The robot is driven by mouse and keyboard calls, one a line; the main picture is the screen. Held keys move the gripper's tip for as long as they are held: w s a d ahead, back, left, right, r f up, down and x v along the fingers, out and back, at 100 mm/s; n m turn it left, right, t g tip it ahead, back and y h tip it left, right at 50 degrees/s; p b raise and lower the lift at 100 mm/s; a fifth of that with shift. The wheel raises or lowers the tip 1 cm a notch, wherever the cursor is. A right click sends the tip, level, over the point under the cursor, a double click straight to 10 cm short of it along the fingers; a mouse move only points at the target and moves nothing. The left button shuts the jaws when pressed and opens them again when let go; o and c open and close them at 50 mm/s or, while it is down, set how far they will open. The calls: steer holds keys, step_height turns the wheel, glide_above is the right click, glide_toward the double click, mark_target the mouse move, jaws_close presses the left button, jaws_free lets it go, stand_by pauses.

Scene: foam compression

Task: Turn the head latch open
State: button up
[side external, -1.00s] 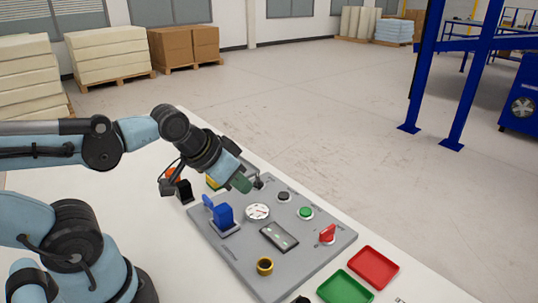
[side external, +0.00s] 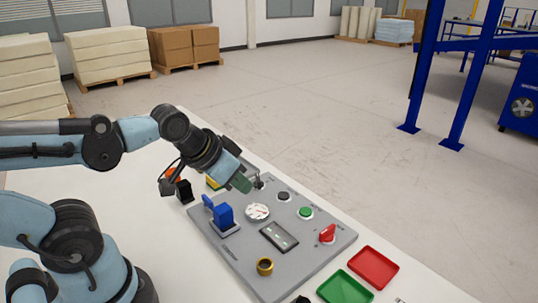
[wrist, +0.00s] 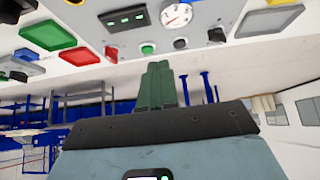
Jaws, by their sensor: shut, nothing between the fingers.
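My gripper (side external: 242,184) has green fingers and hangs over the far edge of the grey control panel (side external: 232,252). Its fingers are shut and empty; they also show in the wrist view (wrist: 158,68). A grey metal part with a small black piece (side external: 259,183) is right beside the fingertips, partly hidden by them. In the wrist view a grey plate (wrist: 262,22) and a small black part (wrist: 216,35) lie up and right of the fingers. I cannot tell for sure which part is the head latch, nor whether the fingers touch it.
The panel carries a blue lever unit (side external: 222,216), a round gauge (side external: 257,211), a black button (side external: 284,196), a green button (side external: 306,212), a red switch (side external: 327,234), a display (side external: 279,237) and a yellow ring (side external: 265,266). Red (side external: 373,267) and green (side external: 345,289) trays lie right.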

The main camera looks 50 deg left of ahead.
steer(key=shift+o, duration=2.2)
steer(key=shift+a+n, duration=0.4)
steer(key=shift+n, duration=0.1)
steer(key=shift+o, duration=1)
steer(key=a+n+g, duration=0.1)
steer(key=n, duration=0.1)
steer(key=a+n+g, duration=0.1)
steer(key=a+n, duration=0.1)
steer(key=n, duration=0.1)
steer(key=a+r+n+g, duration=0.1)
steer(key=a+n, duration=0.1)
steer(key=shift+a+r+n+y, duration=0.1)
steer(key=shift+a+n+y, duration=0.2)
steer(key=shift+y, duration=0.1)
steer(key=n+g, duration=0.4)
steer(key=n, duration=0.5)
glide_toward(207, 198)
steer(key=shift+h, duration=0.4)
steer(key=shift+w+a+f, duration=0.1)
steer(key=shift+a+f, duration=0.05)
steer(key=shift+f, duration=1.95)
steer(key=shift+a+f, duration=0.2)
steer(key=shift+f, duration=1.9)
jaws_close()
